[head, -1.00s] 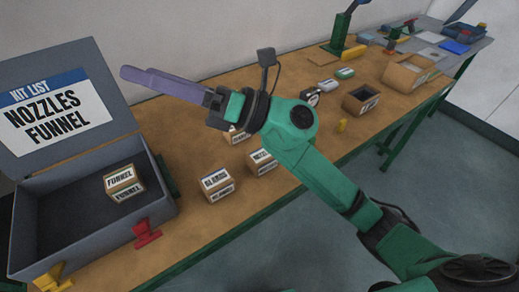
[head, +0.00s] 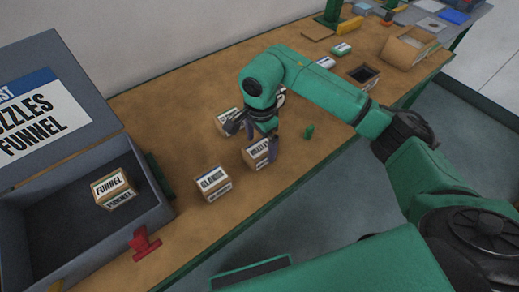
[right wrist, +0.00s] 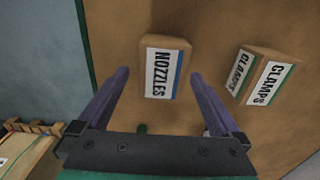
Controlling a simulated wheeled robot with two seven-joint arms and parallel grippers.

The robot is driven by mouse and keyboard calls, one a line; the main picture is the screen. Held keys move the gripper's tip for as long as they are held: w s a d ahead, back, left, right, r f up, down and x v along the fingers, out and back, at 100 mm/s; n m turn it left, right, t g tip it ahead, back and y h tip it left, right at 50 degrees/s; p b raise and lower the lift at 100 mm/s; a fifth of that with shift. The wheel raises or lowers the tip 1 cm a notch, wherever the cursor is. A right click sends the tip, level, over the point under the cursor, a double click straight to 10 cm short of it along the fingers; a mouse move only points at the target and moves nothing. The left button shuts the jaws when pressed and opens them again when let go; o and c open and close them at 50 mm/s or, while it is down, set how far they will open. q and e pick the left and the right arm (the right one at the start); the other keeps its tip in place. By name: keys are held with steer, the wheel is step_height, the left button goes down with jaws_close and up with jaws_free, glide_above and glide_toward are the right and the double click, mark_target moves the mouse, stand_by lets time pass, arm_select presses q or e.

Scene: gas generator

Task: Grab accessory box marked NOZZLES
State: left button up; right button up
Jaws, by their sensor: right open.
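The NOZZLES box (head: 255,154), a small brown carton with a white and blue label, stands on the workbench (head: 178,125). In the right wrist view the NOZZLES box (right wrist: 165,68) lies ahead of and between the fingertips. My right gripper (head: 258,139) is open and empty, pointing down just over this box; its fingers (right wrist: 160,76) show on either side of it. I cannot tell whether they touch it. My left gripper is not in view.
The CLAMPS box (right wrist: 267,78) is close beside the right finger in the wrist view. The GLANDS box (head: 212,184) stands nearer the grey case (head: 165,215), which holds the FUNNEL box (head: 113,189). An open carton (head: 362,75) stands farther right.

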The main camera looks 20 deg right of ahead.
mark_target(260, 147)
step_height(260, 147, down, 5)
steer(key=shift+w+r+p, duration=0.15)
steer(key=shift+p, duration=0.45)
steer(key=c, duration=1.5)
